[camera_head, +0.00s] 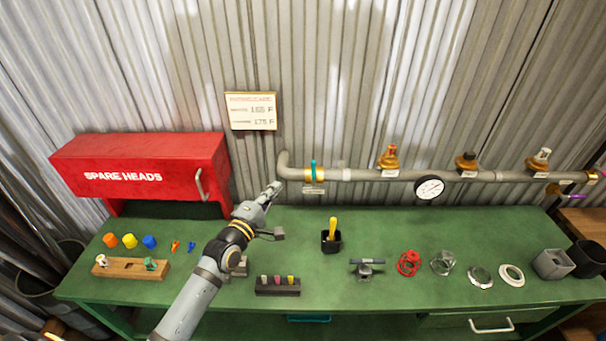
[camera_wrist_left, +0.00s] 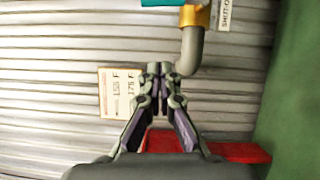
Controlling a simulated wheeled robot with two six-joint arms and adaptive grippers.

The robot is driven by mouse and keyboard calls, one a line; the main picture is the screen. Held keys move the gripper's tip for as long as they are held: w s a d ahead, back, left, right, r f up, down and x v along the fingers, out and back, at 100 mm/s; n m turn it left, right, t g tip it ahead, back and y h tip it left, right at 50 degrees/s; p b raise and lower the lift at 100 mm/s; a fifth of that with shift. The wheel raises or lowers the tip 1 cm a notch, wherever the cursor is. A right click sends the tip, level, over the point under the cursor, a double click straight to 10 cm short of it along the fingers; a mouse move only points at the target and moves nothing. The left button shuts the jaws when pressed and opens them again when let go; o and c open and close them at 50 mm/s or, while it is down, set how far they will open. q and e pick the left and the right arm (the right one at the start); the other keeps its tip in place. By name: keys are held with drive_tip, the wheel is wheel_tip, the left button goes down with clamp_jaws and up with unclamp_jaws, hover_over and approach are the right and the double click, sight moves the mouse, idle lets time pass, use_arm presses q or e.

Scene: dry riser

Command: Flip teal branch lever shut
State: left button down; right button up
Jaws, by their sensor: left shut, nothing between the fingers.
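The teal lever (camera_head: 313,170) is on a brass valve (camera_head: 308,175) near the left end of the grey wall pipe. In the head view it looks upright, crossing the pipe. In the left wrist view only part of the teal lever (camera_wrist_left: 163,3) shows at the top edge, beside the brass fitting (camera_wrist_left: 196,16). My left gripper (camera_head: 273,188) is shut and empty, just left of and below the pipe elbow, apart from the lever. Its closed fingertips (camera_wrist_left: 160,69) show beside the elbow in the left wrist view. My right gripper is not in view.
A red SPARE HEADS box (camera_head: 150,158) is left of my arm. A paper sign (camera_head: 252,111) hangs on the corrugated wall. The pipe (camera_head: 365,175) carries a gauge (camera_head: 429,188) and several brass heads.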

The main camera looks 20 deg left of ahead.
sight(314, 174)
use_arm(q)
drive_tip(key=w+d, duration=0.5)
drive_tip(key=w, duration=0.3)
drive_tip(key=shift+w+d+r, duration=0.2)
drive_tip(key=shift+w+d, duration=0.1)
drive_tip(key=shift+w, duration=0.1)
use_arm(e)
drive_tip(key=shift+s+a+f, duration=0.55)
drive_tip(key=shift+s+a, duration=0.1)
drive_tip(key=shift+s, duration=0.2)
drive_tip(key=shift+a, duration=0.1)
